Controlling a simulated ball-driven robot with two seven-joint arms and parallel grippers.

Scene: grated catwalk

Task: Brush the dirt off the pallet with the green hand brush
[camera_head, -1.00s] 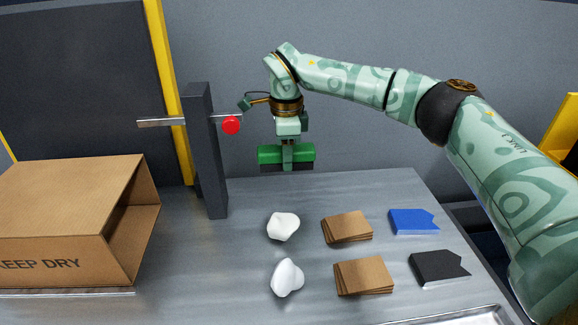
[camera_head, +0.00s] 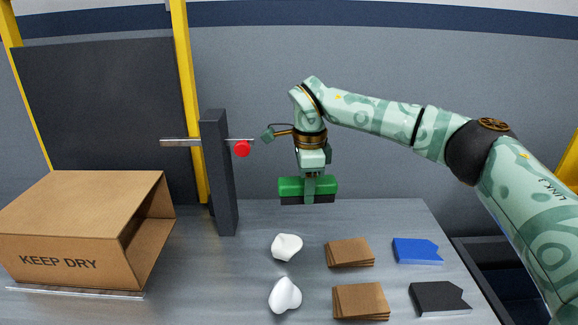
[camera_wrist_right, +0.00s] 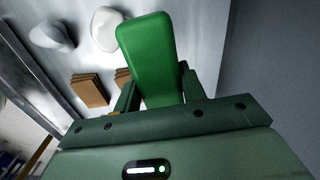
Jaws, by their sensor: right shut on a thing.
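The green hand brush (camera_head: 308,187) has a green block-like body with a dark underside. My right gripper (camera_head: 311,182) is shut on it and holds it level in front of the grey wall, near the far edge of the metal bench in the head view. In the right wrist view the brush's green body (camera_wrist_right: 148,55) sticks out between the fingers (camera_wrist_right: 158,92). I see no pallet and no dirt that I can make out in either view. My left gripper is not in view.
On the bench (camera_head: 230,285) are two white lumps (camera_head: 286,247), two stacks of brown cardboard (camera_head: 349,252), a blue piece (camera_head: 417,250) and a black piece (camera_head: 440,298). A dark post (camera_head: 217,175) with a red-tipped rod (camera_head: 242,149) stands left of the brush. A "KEEP DRY" box (camera_head: 75,235) sits left.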

